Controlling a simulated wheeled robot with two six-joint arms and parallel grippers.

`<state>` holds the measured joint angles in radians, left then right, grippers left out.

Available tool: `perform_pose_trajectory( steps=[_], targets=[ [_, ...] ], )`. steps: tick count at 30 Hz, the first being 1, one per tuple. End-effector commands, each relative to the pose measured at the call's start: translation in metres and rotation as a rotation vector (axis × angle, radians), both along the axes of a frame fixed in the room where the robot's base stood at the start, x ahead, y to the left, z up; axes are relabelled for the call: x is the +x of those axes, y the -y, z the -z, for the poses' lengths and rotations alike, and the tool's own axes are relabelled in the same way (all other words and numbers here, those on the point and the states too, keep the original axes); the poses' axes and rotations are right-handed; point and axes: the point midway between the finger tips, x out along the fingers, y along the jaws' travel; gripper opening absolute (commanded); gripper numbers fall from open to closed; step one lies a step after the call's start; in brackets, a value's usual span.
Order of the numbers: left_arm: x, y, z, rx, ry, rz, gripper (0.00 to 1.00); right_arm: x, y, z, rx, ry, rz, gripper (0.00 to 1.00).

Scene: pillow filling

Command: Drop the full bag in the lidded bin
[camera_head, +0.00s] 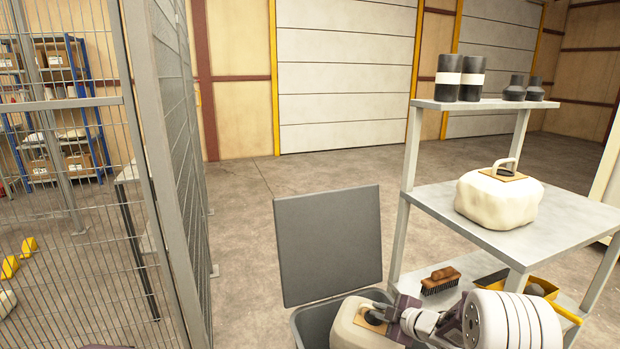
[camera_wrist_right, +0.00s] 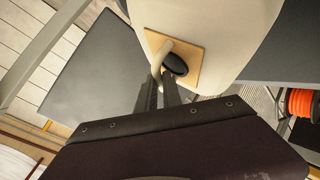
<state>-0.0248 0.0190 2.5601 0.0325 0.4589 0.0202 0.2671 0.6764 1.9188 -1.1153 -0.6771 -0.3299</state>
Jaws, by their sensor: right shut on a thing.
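The full bag (camera_head: 350,328) is cream, with a tan square plate and a handle on top. My right gripper (camera_head: 380,312) is shut on that handle. In the right wrist view the gripper (camera_wrist_right: 162,85) grips the handle beside a black round cap, and the bag (camera_wrist_right: 225,30) hangs beyond it. The grey bin (camera_head: 306,322) is at the bottom of the head view, its square lid (camera_head: 328,245) standing open. The bag is at the bin's mouth; its lower part is cut off, so I cannot tell how deep it sits. My left gripper is not in view.
A shelf unit (camera_head: 500,220) at the right holds another cream bag (camera_head: 498,198), dark canisters (camera_head: 448,78), a brush (camera_head: 440,281) and a yellow tray (camera_head: 545,284). A mesh fence (camera_head: 150,130) stands on the left. The floor behind the lid is clear.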

Motion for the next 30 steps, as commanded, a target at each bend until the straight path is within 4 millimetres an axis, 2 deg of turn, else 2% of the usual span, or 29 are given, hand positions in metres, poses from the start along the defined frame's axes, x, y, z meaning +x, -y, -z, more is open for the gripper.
perform_pose_trajectory(
  steps=[3, 4, 6, 18, 30],
  targets=[
    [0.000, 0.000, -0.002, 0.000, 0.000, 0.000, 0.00, 0.001, 0.000, -0.004, 0.001, 0.005, 0.000, 0.00],
    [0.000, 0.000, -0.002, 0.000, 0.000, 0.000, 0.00, 0.001, 0.000, -0.003, 0.001, 0.005, 0.000, 0.15],
    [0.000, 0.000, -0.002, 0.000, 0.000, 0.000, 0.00, 0.001, 0.000, -0.003, 0.001, 0.005, 0.000, 0.35],
    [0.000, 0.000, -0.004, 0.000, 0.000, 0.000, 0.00, -0.003, 0.002, -0.004, -0.001, -0.002, 0.001, 0.35],
    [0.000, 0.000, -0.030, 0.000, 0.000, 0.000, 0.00, -0.062, 0.031, -0.047, 0.000, 0.002, 0.002, 0.35]
  ],
)
